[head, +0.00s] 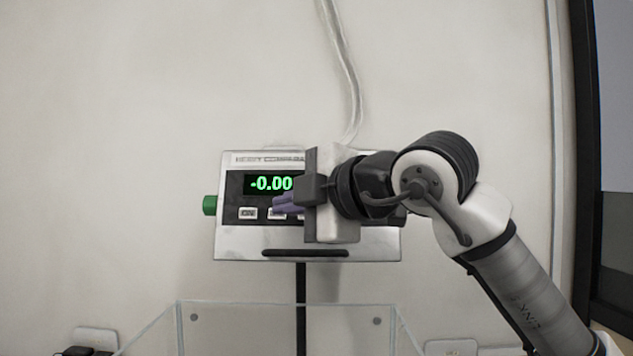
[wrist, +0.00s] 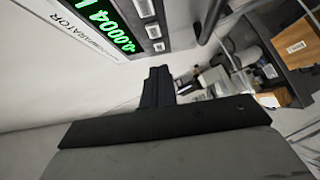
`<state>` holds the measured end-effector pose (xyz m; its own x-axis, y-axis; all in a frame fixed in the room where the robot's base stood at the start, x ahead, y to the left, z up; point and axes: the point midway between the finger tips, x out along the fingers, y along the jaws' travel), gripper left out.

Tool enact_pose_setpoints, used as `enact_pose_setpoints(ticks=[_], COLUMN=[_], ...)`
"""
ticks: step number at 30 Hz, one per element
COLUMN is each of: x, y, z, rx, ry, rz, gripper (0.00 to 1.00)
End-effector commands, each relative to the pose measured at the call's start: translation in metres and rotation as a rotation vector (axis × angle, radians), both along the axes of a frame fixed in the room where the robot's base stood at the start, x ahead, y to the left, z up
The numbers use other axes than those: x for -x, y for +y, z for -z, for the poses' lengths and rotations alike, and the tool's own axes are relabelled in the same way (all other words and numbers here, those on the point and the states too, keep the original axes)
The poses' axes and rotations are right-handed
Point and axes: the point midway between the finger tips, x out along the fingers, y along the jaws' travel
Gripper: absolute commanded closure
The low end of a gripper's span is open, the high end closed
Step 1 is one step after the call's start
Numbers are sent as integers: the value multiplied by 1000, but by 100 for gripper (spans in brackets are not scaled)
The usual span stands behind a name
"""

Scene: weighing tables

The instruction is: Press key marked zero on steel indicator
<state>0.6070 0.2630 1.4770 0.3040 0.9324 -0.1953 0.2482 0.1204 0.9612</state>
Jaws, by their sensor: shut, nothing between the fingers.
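The steel indicator (head: 232,245) is mounted on a dark post against the wall, its green display (head: 268,184) starting "-0.00". A key (head: 247,213) shows under the display at left, and another key (head: 276,214) is partly covered by my fingertips. The keys further right are hidden behind my gripper (head: 284,203), so I cannot pick out the zero key. My gripper is shut and empty in front of the panel; contact cannot be told. In the wrist view the shut fingers (wrist: 158,86) point up below the tilted indicator, whose keys (wrist: 152,31) have unreadable labels.
A green knob (head: 210,205) sticks out of the indicator's left side. A clear-walled enclosure (head: 288,303) stands below it. A pale cable (head: 347,75) runs up the wall. In the wrist view, shelves with boxes (wrist: 296,46) stand at right.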

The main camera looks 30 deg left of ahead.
Motion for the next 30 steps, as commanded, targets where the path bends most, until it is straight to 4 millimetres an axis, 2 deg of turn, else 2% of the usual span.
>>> enact_pose_setpoints(ticks=[2, 6, 10, 30], x=[-4, -25, -35, -41], y=[16, 22, 27, 29], z=[-1, 6, 10, 21], rx=[0, -1, -1, 0], ry=[1, 4, 4, -1], rz=[-4, 0, 1, 4], gripper=[100, 100, 100, 100])
